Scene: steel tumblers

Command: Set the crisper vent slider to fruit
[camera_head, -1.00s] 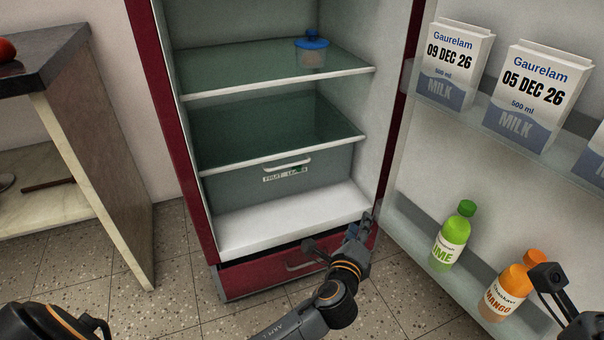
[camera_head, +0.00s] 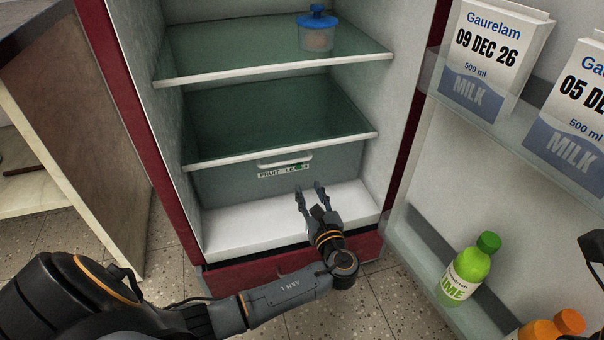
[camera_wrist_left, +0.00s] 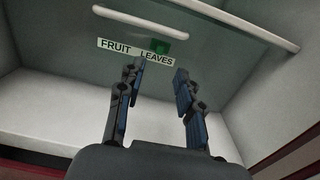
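The crisper drawer (camera_head: 225,184) sits under the lower shelf of the open fridge. Its label strip (camera_head: 270,174) reads FRUIT on the left and LEAVES on the right, also in the left wrist view (camera_wrist_left: 115,47). The small green slider (camera_head: 298,167) is at the LEAVES end; in the left wrist view the green slider (camera_wrist_left: 160,46) is just above that word. My left gripper (camera_head: 310,189) is open and empty, below and in front of the label, with its fingers pointing at the drawer front. My right gripper is not clearly visible; a dark part shows at the right edge.
A white drawer handle (camera_head: 284,160) is just above the label. The white fridge floor (camera_head: 240,225) is bare. A blue-lidded container (camera_head: 317,32) stands on the upper shelf. The open door at right holds milk cartons (camera_head: 484,60), a lime bottle (camera_head: 468,268) and orange bottles (camera_head: 560,325).

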